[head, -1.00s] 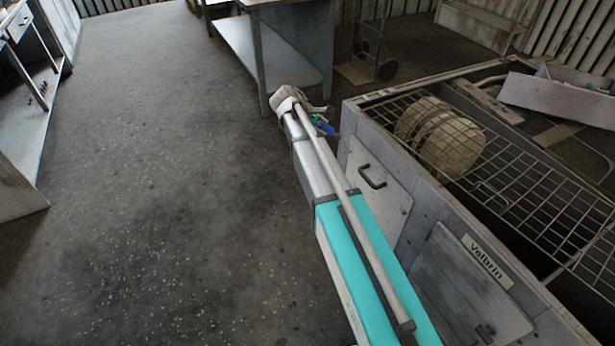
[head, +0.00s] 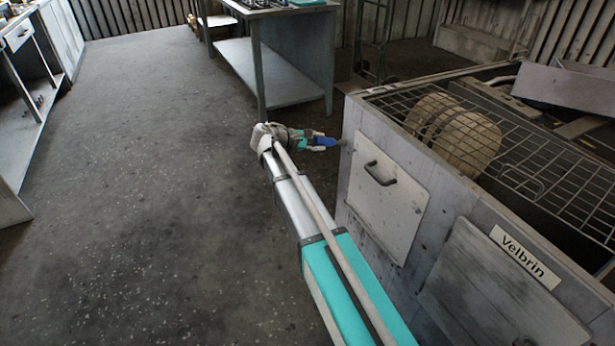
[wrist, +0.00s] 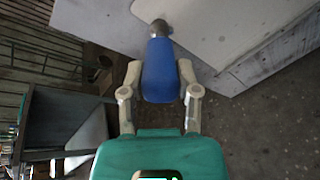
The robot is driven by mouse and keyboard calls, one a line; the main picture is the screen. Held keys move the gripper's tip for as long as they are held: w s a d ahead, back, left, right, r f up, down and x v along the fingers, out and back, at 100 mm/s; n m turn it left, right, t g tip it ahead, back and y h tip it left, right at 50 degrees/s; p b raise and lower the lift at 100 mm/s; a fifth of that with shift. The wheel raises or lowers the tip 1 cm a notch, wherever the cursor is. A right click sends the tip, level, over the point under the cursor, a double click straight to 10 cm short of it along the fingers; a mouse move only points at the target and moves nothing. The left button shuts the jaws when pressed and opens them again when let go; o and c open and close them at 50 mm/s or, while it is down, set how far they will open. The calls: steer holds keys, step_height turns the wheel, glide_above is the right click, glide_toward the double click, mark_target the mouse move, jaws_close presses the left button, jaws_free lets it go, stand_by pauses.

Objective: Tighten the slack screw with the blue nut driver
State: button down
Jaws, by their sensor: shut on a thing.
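My gripper (wrist: 160,88) is shut on the blue nut driver (wrist: 160,72) in the wrist view, with a finger on each side of the blue handle. The driver's grey metal end (wrist: 159,27) points away from the gripper toward the grey housing wall. In the head view the blue driver (head: 324,141) sticks out to the right from my gripper (head: 312,139), near the far left corner of the blower housing (head: 362,145). I cannot tell whether its tip touches the housing. I cannot make out the slack screw.
The housing has a pale panel with a dark handle (head: 380,173), a "Velbrin" label (head: 525,257) and a wire grille (head: 545,150) over a rounded tan part (head: 465,140). A grey workbench (head: 290,70) stands behind. Open floor (head: 150,200) lies to the left.

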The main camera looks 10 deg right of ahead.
steer(key=a+f+t+h+b, duration=0.1)
steer(key=a+f+h+b, duration=0.2)
steer(key=f+b, duration=0.5)
steer(key=b, duration=0.5)
steer(key=shift+s+a+f+t, duration=0.25)
steer(key=shift+s+f+t, duration=0.05)
steer(key=shift+f, duration=0.05)
steer(key=shift+w+d, duration=0.1)
steer(key=shift+d, duration=0.05)
steer(key=shift+x, duration=2.65)
steer(key=shift+w+d+r+n, duration=0.1)
steer(key=shift+d+r+n, duration=0.05)
steer(key=shift+d+n, duration=0.15)
steer(key=n, duration=1.8)
